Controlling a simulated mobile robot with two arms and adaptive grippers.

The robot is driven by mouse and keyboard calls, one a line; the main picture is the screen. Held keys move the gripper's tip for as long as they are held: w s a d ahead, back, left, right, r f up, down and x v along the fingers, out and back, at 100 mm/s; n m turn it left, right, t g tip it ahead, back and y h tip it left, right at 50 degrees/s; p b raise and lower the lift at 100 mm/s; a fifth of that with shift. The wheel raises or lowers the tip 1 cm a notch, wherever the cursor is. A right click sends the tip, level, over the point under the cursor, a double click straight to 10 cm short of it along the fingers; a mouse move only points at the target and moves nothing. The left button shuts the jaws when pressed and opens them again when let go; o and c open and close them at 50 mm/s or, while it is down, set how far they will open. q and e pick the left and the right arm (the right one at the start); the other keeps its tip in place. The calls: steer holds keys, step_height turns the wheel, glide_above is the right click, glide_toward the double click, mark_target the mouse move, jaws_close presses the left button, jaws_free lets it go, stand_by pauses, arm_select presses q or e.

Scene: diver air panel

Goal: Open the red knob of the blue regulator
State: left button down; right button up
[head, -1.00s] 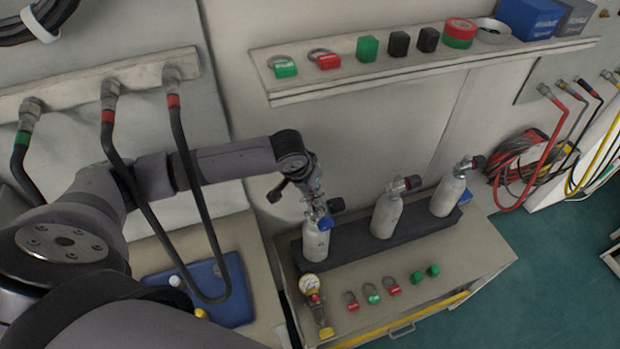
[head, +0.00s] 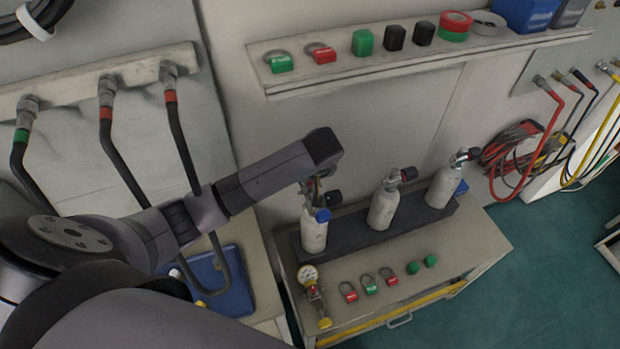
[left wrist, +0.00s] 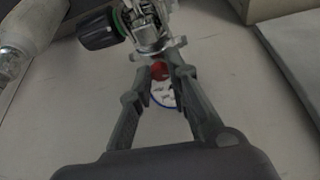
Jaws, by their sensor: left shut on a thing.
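The blue regulator (head: 322,215) sits on the top of the leftmost grey bottle (head: 313,236) in the head view. Its red knob (left wrist: 159,70) shows in the left wrist view between my fingertips, with part of a blue ring (left wrist: 160,101) below it. My left gripper (left wrist: 162,72) is shut on the red knob, its fingers on either side of it. In the head view my left gripper (head: 311,190) is at the bottle top, partly hidden under my wrist. My right gripper is not in view.
A black valve knob (left wrist: 97,30) is close to my fingers. Two more bottles (head: 383,211) (head: 444,187) stand to the right in a dark rack (head: 360,232). A gauge (head: 307,275) and several tags lie in front on the bench. Black hoses (head: 110,150) hang beside my arm.

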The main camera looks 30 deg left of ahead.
arm_select(q)
steer(key=shift+n, duration=0.4)
steer(key=c, duration=1.5)
jaws_free()
steer(key=shift+r, duration=0.1)
steer(key=shift+v, duration=5.9)
steer(key=shift+w+d, duration=0.1)
steer(key=shift+d, duration=0.15)
